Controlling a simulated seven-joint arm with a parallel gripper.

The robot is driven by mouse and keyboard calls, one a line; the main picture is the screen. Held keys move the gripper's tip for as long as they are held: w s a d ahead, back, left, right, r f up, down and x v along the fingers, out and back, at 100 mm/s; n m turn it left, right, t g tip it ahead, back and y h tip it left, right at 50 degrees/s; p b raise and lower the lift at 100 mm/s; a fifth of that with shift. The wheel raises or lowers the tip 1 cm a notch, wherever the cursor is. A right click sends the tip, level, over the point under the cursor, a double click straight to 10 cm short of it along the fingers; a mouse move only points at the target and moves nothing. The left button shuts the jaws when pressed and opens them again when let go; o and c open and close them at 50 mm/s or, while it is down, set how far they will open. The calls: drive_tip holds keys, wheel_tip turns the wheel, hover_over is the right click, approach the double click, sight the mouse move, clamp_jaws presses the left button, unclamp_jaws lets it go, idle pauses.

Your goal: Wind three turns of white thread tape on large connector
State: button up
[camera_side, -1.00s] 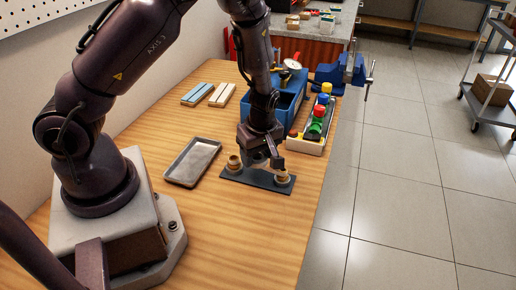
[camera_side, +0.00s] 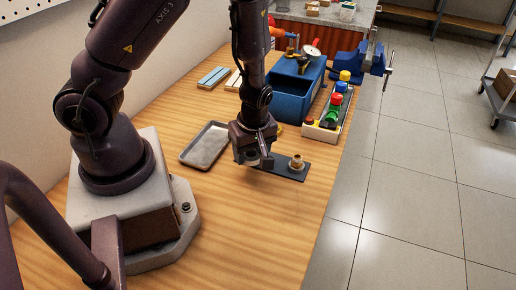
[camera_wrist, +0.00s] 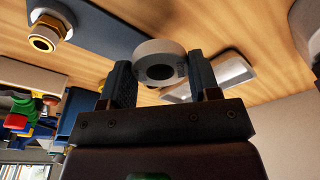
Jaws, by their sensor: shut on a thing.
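My gripper (camera_side: 256,163) is low over the left end of the dark plate (camera_side: 280,166) in the side view. In the wrist view its two fingers (camera_wrist: 160,80) stand on either side of a white tape roll (camera_wrist: 160,48) with a dark hole, and they are shut on it. One brass connector (camera_side: 297,162) stands upright at the right end of the plate; it also shows in the wrist view (camera_wrist: 45,38), apart from the roll. The other connector is hidden behind my gripper and the roll. I cannot tell whether the roll touches it.
A shallow grey tray (camera_side: 206,147) lies left of the plate. A blue vise (camera_side: 358,62) is at the far edge. The wooden bench in front is clear.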

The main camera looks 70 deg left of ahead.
drive_tip(key=shift+s+a, duration=0.25)
drive_tip(key=shift+s, duration=0.35)
drive_tip(key=shift+s+a, duration=0.25)
drive_tip(key=shift+s, duration=0.35)
drive_tip(key=shift+s+a, duration=0.45)
drive_tip(key=shift+a, duration=0.2)
drive_tip(key=shift+s+a, duration=0.45)
drive_tip(key=shift+a, duration=0.2)
drive_tip(key=shift+s+a, duration=0.2)
drive_tip(key=shift+a, duration=1.5)
drive_tip(key=shift+r, duration=0.1)
wheel_tip(320, 180, up, 7)
drive_tip(key=s, duration=0.1)
drive_tip(key=shift+s+r, duration=0.15)
drive_tip(key=shift+s, duration=0.25)
drive_tip(key=shift+a, duration=0.1)
